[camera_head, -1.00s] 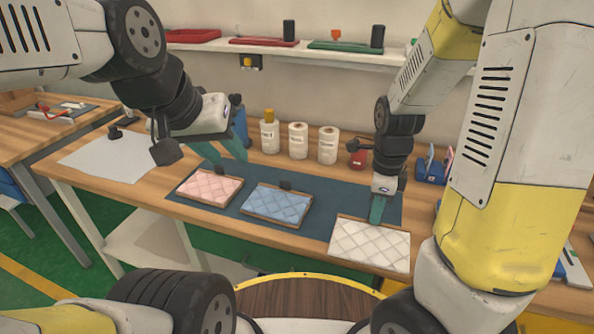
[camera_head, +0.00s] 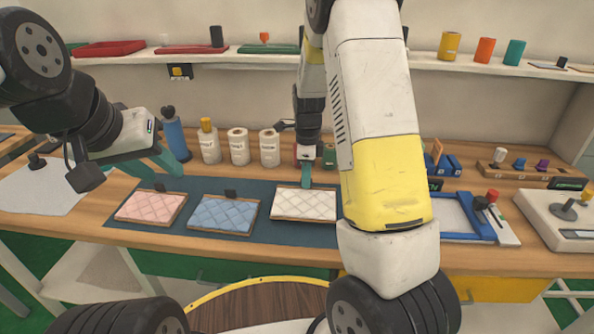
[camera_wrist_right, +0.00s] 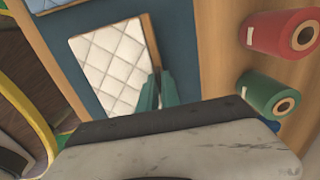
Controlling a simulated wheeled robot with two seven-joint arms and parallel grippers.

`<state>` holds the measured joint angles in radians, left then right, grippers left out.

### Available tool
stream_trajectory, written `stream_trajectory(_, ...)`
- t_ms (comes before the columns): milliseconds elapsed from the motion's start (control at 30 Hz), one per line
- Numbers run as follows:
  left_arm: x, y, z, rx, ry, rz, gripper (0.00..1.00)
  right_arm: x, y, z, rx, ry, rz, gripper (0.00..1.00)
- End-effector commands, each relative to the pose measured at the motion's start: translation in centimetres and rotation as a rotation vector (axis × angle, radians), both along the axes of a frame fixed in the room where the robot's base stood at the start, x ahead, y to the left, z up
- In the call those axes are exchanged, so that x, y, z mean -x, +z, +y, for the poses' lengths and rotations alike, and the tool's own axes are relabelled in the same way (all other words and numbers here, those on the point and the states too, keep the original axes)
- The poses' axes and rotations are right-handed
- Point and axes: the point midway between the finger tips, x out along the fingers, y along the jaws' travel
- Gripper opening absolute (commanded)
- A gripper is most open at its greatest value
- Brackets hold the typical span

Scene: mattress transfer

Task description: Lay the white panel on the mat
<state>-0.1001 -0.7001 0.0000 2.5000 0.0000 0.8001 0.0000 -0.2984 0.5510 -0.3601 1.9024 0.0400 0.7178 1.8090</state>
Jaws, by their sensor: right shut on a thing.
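The white quilted panel (camera_head: 304,205) is over the right part of the dark blue-green mat (camera_head: 268,231), to the right of the blue panel (camera_head: 223,215). I cannot tell whether it touches the mat. My right gripper (camera_head: 306,182) is shut on its far edge. The wrist view shows the teal fingers (camera_wrist_right: 155,92) at the edge of the white panel (camera_wrist_right: 112,62), with the mat (camera_wrist_right: 160,20) beside it. My left gripper (camera_head: 168,168) is open and empty above the table, behind the pink panel (camera_head: 151,207).
White rolls (camera_head: 239,147) and a blue bottle (camera_head: 175,138) stand behind the mat. A blue-framed tray (camera_head: 452,216) and a wooden block with pegs (camera_head: 525,170) are at the right. A grey sheet (camera_head: 42,187) lies at the left. A shelf (camera_head: 270,57) runs above.

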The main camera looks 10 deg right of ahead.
Motion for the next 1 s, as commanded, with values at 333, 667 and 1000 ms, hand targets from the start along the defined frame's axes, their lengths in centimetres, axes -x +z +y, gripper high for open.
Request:
stream_trajectory(333,0.0,0.0,0.0,0.0,0.0,0.0,0.36,0.0,-1.7,0.0,0.0,0.0,-0.001,0.0)
stream_trajectory(667,0.0,0.0,0.0,0.0,0.0,0.0,0.36,0.0,-2.0,0.0,0.0,0.0,0.0,0.29)
stream_trajectory(1000,0.0,0.0,0.0,0.0,0.0,0.0,0.36,0.0,-1.4,0.0,0.0,0.001,-0.003,0.29)
